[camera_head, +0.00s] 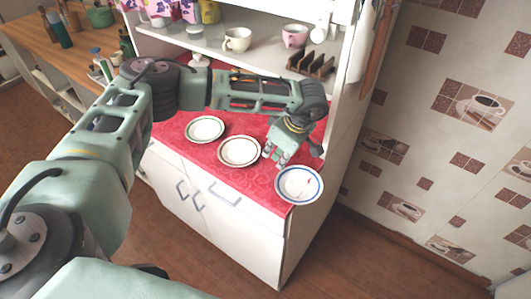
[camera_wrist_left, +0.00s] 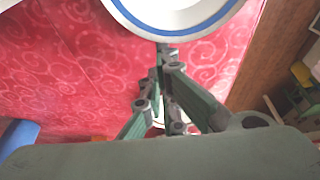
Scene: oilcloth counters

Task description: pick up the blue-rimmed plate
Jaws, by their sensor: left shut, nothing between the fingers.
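The blue-rimmed plate (camera_head: 299,184) is at the front right corner of the red oilcloth counter (camera_head: 262,182), and its outer side reaches past the counter's edge in the head view. Part of the plate also shows at the top of the left wrist view (camera_wrist_left: 172,14). My left gripper (camera_head: 275,162) is shut and empty, just left of and behind the plate in the head view. In the left wrist view its closed fingertips (camera_wrist_left: 166,48) are close to the plate's blue rim. I cannot tell whether they touch it. My right gripper is not in view.
A dark-rimmed plate (camera_head: 239,151) and a green-rimmed plate (camera_head: 204,129) lie to the left on the cloth. A shelf (camera_head: 270,57) behind holds a cream cup (camera_head: 237,39), a pink cup (camera_head: 295,36) and a toast rack (camera_head: 311,66). A tiled wall stands right.

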